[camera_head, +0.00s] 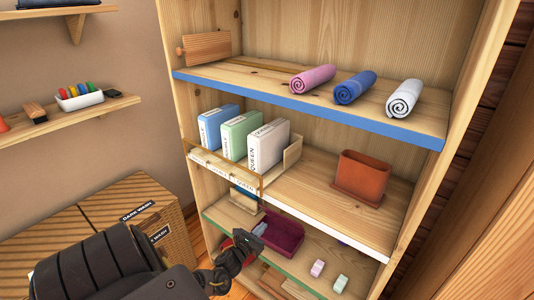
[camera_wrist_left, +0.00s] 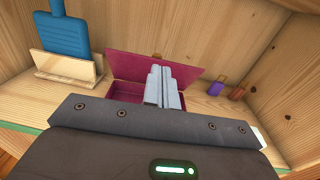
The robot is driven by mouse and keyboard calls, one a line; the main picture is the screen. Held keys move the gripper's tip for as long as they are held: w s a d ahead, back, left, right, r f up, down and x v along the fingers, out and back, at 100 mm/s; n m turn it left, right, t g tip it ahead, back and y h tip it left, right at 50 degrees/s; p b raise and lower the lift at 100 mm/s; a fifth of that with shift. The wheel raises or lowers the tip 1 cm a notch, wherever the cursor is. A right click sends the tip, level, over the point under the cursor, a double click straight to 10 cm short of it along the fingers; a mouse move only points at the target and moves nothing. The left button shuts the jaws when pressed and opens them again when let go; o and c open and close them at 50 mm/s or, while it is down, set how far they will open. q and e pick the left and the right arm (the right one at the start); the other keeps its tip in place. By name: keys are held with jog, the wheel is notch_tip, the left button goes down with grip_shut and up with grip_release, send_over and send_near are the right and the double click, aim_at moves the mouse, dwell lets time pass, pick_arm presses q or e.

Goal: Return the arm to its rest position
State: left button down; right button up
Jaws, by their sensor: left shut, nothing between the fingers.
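My left arm comes in at the bottom of the head view, and its gripper (camera_head: 259,229) reaches into the low shelf with the green edge. The two grey fingers (camera_wrist_left: 164,88) are pressed together and empty in the left wrist view. They overlap a maroon box (camera_head: 290,226) that stands on that shelf. The box also shows in the left wrist view (camera_wrist_left: 125,66), with a raised maroon panel at its back. I cannot tell whether the fingers touch the box. My right gripper is in neither view.
A blue paddle-like thing (camera_wrist_left: 63,35) stands in a wooden holder (camera_wrist_left: 68,71) left of the box. A terracotta pot (camera_head: 361,174) and boxed sheets (camera_head: 241,135) stand on the shelf above. Rolled towels (camera_head: 354,87) lie higher. Cardboard boxes (camera_head: 90,222) stand at left.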

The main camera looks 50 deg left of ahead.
pick_arm(q)
jog(key=s+d+f+n+g, duration=0.1)
jog(key=s+f+n+g, duration=0.2)
jog(key=s+f+n, duration=0.35)
jog(key=s+d+f+n+g, duration=0.2)
jog(key=s+f+n+g, duration=0.2)
jog(key=f+n, duration=0.55)
jog(key=s+d+f+n+g, duration=0.1)
jog(key=s+f+n+g, duration=0.2)
jog(key=s+f+n, duration=0.35)
jog(key=s+d+f+n+g+h, duration=0.2)
jog(key=s+d+f, duration=0.4)
jog(key=s+d, duration=0.4)
jog(key=s+d+f+n+g+h, duration=0.2)
jog(key=s+d+f+n+g, duration=0.2)
jog(key=s+d, duration=0.7)
jog(key=s+f+n, duration=0.2)
jog(key=s+f, duration=0.1)
jog(key=s, duration=0.3)
jog(key=shift+d, duration=0.2)
jog(key=shift+f+n, duration=0.1)
jog(key=shift+n, duration=0.15)
